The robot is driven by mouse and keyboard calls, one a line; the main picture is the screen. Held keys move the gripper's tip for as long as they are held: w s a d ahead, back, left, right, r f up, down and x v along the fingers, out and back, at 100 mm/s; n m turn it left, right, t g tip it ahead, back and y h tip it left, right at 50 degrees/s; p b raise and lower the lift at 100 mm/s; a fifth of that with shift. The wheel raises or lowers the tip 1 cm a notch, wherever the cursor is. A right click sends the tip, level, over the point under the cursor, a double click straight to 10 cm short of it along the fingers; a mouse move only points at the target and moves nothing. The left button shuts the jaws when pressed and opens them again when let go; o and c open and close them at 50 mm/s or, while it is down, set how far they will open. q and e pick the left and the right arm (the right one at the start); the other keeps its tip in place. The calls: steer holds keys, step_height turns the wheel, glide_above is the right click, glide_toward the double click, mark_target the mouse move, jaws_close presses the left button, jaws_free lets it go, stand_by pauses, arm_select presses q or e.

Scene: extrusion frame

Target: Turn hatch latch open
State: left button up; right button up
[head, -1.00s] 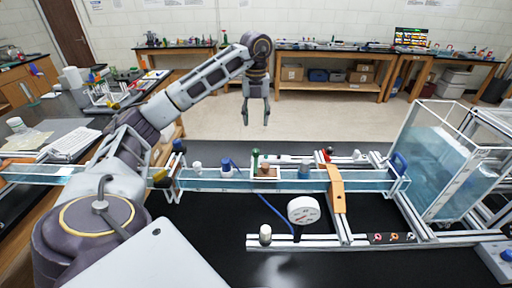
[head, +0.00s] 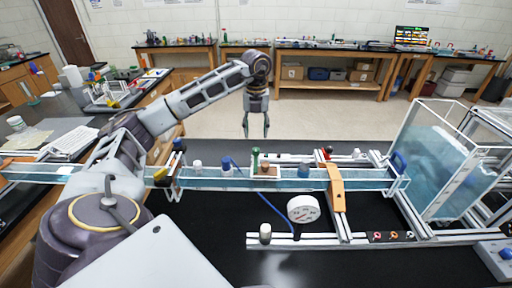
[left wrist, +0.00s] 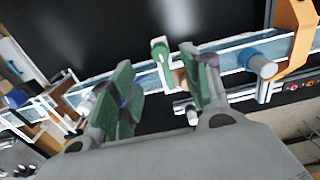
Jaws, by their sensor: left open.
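My left gripper (head: 256,132) is open and empty, pointing down above the far side of the long clear water channel (head: 218,184). A small upright green handle (head: 255,158) stands on the channel just below the fingertips in the head view. In the left wrist view the green handle (left wrist: 162,50) shows beyond and between the open, green-padded fingers (left wrist: 157,66), not gripped. It looks like a latch lever, but I cannot tell for certain that it is the hatch latch. A brown part (head: 265,169) sits beside it. My right gripper is out of view.
Blue-topped fittings (head: 227,167) and a white one (head: 197,168) stand along the channel left of the handle. An orange bracket (head: 337,189) crosses it at right. A water tank (head: 436,160) stands at the right.

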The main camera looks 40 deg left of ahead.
mark_target(256, 149)
arm_select(q)
steer(key=shift+f+p, duration=0.7)
steer(key=shift+f, duration=3.6)
steer(key=shift+c, duration=0.5)
jaws_close()
